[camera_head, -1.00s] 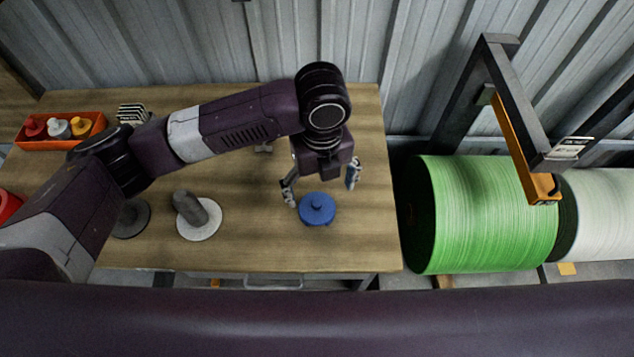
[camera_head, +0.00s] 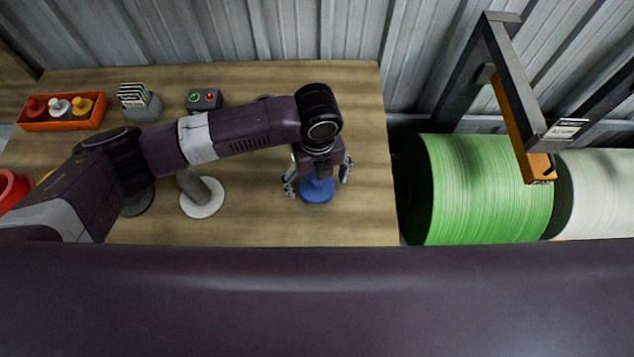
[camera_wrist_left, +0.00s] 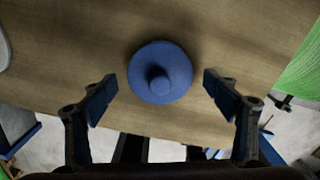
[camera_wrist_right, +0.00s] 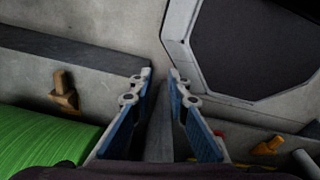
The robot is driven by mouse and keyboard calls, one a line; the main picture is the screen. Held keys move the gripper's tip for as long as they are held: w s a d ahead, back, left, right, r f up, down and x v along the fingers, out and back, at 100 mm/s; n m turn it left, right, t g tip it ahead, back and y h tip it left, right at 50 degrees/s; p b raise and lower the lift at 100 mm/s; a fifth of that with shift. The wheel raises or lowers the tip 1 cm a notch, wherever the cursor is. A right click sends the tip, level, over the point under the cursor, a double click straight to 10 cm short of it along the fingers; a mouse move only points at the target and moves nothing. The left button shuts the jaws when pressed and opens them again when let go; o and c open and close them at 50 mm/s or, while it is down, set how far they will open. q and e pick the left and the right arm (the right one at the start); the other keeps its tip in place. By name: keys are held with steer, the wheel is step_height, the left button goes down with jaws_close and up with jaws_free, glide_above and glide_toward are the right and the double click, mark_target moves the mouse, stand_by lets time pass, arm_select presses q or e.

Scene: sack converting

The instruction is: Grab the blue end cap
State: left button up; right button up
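The blue end cap (camera_head: 317,190) is a round disc with a small knob, lying on the wooden table near its front right. It also shows in the left wrist view (camera_wrist_left: 160,72), with the knob facing the camera. My left gripper (camera_head: 317,181) is open above the cap, with one finger on each side of it. In the left wrist view the fingers (camera_wrist_left: 162,88) stand apart from the cap with gaps on both sides. My right gripper (camera_wrist_right: 162,80) is away from the table, with its fingers parted and nothing between them.
On the table (camera_head: 262,225) stand a grey post on a white disc (camera_head: 202,203), a button box (camera_head: 204,100), a card holder (camera_head: 140,103) and an orange tray (camera_head: 62,125) of coloured caps.

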arm_select(q)
steer(key=c, duration=1.1)
steer(key=shift+o, duration=0.2)
steer(key=shift+r, duration=0.15)
